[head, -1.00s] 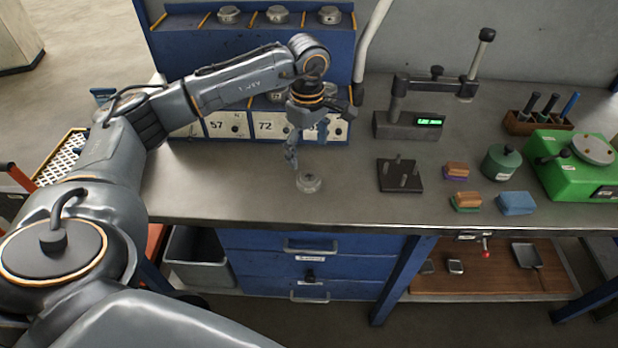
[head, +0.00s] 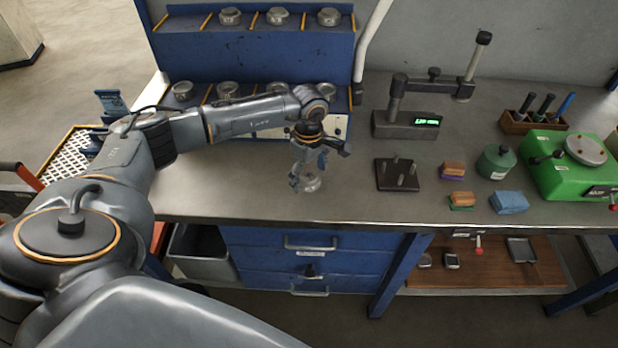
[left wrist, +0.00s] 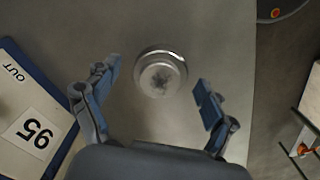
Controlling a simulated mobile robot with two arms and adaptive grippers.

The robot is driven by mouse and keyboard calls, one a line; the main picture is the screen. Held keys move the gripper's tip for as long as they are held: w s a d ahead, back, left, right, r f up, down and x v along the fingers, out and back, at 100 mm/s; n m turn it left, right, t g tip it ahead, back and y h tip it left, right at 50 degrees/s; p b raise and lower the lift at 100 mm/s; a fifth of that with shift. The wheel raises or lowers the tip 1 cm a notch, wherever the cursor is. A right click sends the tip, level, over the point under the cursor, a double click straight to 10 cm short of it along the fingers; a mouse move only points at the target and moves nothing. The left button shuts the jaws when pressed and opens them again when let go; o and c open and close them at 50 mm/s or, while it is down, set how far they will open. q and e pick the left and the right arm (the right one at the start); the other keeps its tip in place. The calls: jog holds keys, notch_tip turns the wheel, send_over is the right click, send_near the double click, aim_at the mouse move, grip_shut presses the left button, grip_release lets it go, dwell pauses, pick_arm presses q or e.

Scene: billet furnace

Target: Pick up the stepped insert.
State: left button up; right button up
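The stepped insert (left wrist: 160,73) is a round, shiny metal piece with a wider rim. It sits on the grey bench top and shows whole in the left wrist view. In the head view the insert (head: 312,183) is partly hidden behind my left gripper (head: 308,178). My left gripper also shows in the left wrist view (left wrist: 155,92), open, with its blue-padded fingers wide apart on either side of the insert's near edge. Nothing is between the pads, and neither finger appears to touch the insert. My right gripper is not in view.
A dark pegged plate (head: 397,175) stands to the right of the insert, with a gauge stand (head: 405,124) behind it. A blue rack (head: 250,50) with similar metal pieces stands behind the arm. The bench's front edge (head: 380,226) is close.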

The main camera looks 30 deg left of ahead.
pick_arm(q)
grip_shut()
jog(key=shift+r, duration=0.1)
jog(key=shift+w+r, duration=0.1)
